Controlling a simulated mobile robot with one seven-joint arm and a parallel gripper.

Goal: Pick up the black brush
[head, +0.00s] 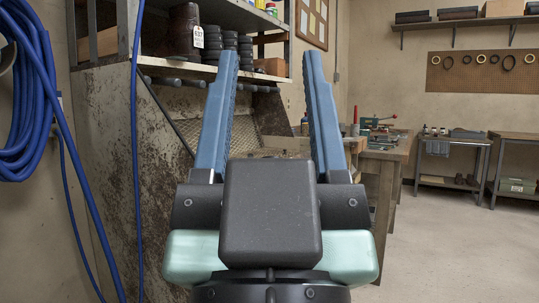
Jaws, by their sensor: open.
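My gripper (270,55) fills the middle of the head view. Its two long blue fingers point up and away, wide apart, with nothing held between them. I cannot make out a black brush anywhere in this view. The lower middle of the scene is hidden behind my gripper's dark body.
Blue hoses (28,110) hang by the left wall. A cluttered workbench (385,153) stands behind my right finger. The floor (450,250) at the right is clear.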

